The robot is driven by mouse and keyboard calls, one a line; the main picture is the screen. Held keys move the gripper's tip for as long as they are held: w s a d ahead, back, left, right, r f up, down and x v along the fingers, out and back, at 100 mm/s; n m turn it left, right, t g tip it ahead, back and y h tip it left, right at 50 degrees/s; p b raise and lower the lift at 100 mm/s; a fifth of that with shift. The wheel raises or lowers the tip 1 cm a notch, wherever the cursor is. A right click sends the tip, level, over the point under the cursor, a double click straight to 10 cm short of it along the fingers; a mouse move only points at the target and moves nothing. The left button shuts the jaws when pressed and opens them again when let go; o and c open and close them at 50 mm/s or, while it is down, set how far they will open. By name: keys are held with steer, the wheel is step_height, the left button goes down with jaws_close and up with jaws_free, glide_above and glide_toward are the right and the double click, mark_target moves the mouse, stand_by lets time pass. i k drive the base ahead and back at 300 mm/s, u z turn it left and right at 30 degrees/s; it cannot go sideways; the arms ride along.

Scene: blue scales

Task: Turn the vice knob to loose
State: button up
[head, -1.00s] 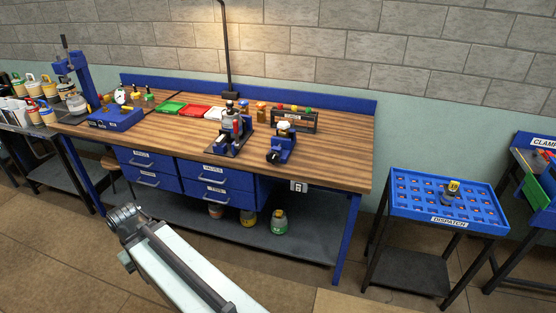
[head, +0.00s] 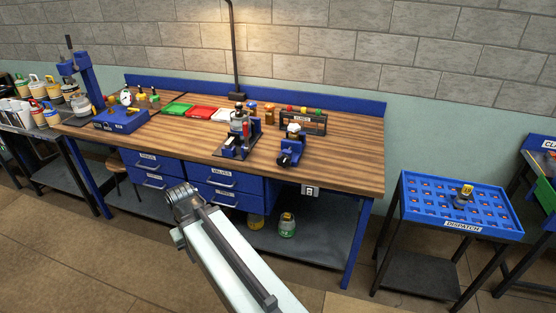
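A small blue vice (head: 289,155) stands near the front edge of the wooden workbench (head: 200,147), right of centre in the head view. It has a dark round part at its front low end and a pale piece on top. The setting of its knob is too small to read. My arm reaches up from the bottom of the view and ends in a grey joint in front of the bench drawers, well short of the vice. No gripper fingers show.
A grey and blue clamp-like fixture (head: 238,135) with a red part stands just left of the vice. Behind are green and red trays (head: 198,113) and a dark box (head: 304,121). A blue dispatch tray table (head: 458,212) stands right, with floor between it and the bench.

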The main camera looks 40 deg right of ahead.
mark_target(284, 161)
steer(key=i, duration=1.45)
steer(key=z, duration=0.05)
